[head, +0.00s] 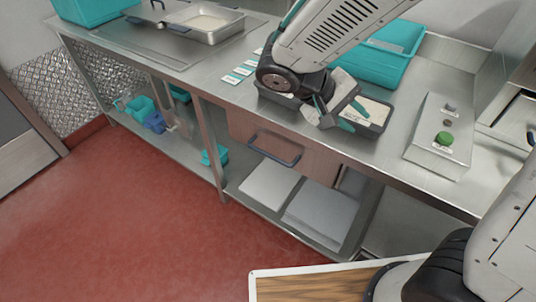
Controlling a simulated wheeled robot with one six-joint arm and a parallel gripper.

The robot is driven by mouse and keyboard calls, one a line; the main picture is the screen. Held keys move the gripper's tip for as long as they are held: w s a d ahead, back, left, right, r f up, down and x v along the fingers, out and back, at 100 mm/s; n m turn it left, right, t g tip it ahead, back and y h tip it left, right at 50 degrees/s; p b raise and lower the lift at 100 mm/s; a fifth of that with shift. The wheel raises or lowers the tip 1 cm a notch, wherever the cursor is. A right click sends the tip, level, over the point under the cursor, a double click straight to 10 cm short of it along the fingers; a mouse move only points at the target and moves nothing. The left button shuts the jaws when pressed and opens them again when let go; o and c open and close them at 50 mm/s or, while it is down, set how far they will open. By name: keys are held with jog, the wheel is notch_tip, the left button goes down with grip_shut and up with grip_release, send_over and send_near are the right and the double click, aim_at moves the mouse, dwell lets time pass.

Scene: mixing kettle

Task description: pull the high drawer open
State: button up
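The drawer (300,164) has a brown wooden front just under the counter's front edge. Its front looks flush with the counter, so it appears closed. A dark bar handle (275,150) is fixed across the front. My gripper (338,118) is above the counter, up and to the right of the handle, and apart from it. Its teal-tipped fingers look spread, with nothing clearly held between them. The arm and gripper partly cover the dark containers behind them.
A dark container of pale contents (374,112) stands beside my gripper. A teal bin (385,60) is behind, and a control box with a green button (444,138) is to the right. A lower shelf (232,184) holds pale boards. The red floor in front is clear.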

jog(key=w+a+f+n+t, duration=0.1)
jog(key=a+f+t, duration=0.1)
jog(key=a+f, duration=0.1)
jog(key=w+a+f+n+t+h, duration=0.1)
jog(key=w+a+f+t, duration=0.1)
jog(key=a+f, duration=0.2)
jog(key=w+a+f+n+t+h, duration=0.1)
jog(key=w+a+f+t, duration=0.1)
jog(key=a+f, duration=0.2)
jog(key=shift+w+a+n, duration=0.25)
jog(key=shift+a+n, duration=0.15)
jog(key=shift+a, duration=0.05)
jog(key=n+t+y, duration=0.2)
jog(key=n+t, duration=0.2)
jog(key=t, duration=0.2)
send_near(268, 153)
jog(key=w+d, duration=0.2)
jog(key=x, duration=0.3)
jog(key=f+x, duration=0.1)
jog(key=x, duration=0.3)
jog(key=shift+w+f, duration=0.1)
jog(key=shift+f, duration=0.05)
jog(key=shift+a, duration=0.1)
grip_shut()
